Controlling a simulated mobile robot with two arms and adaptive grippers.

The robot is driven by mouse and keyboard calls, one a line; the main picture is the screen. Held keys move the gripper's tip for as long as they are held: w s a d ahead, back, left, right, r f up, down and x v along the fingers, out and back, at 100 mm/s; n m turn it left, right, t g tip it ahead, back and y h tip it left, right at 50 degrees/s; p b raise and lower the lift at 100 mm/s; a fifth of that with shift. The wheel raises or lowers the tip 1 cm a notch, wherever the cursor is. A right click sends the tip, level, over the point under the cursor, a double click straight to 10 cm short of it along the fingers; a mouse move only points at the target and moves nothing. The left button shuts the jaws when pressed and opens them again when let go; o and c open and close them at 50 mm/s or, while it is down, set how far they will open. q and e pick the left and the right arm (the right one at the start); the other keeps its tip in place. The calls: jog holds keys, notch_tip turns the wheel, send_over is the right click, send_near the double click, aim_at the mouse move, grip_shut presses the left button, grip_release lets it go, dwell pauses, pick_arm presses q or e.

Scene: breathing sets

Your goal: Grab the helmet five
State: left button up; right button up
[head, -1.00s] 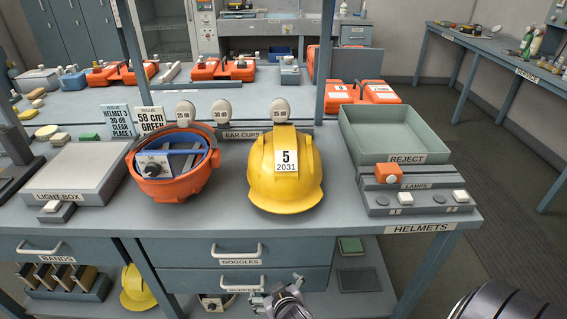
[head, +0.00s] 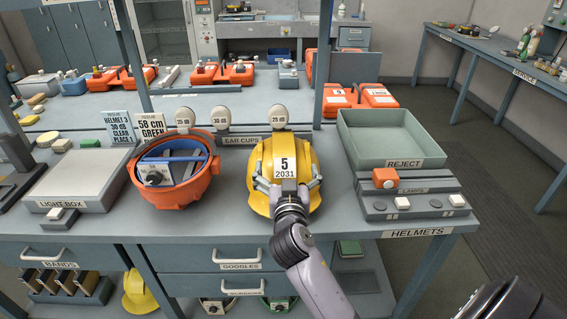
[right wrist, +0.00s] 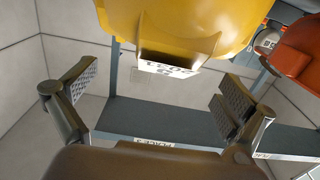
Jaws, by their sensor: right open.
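The yellow helmet (head: 284,158) marked "5 2031" stands on the helmets bench, right of the orange helmet. My right gripper (head: 287,184) is at its near side, with its fingers spread left and right of the lower front. In the right wrist view the yellow helmet (right wrist: 185,25) fills the top, its label near the middle. The open fingers of my right gripper (right wrist: 157,98) stand apart with a gap between them and the helmet beyond. I cannot tell whether either finger touches the shell. My left gripper is not in view.
The orange helmet (head: 173,192) lies upturned with a blue band inside. The green reject tray (head: 392,150) and the lamps panel (head: 412,195) are close on the right. White ear cups (head: 279,115) stand behind the yellow helmet. The light box (head: 77,180) is at the left.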

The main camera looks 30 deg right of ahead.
aim_at(284, 150)
jog(key=shift+x, duration=1)
jog(key=p+x, duration=0.1)
jog(key=x, duration=0.1)
jog(key=r+p+x, duration=0.1)
jog(key=x, duration=0.1)
jog(key=shift+w, duration=0.4)
jog(key=shift+w+d+f, duration=0.1)
jog(key=shift+w+d, duration=0.1)
jog(key=shift+w, duration=0.15)
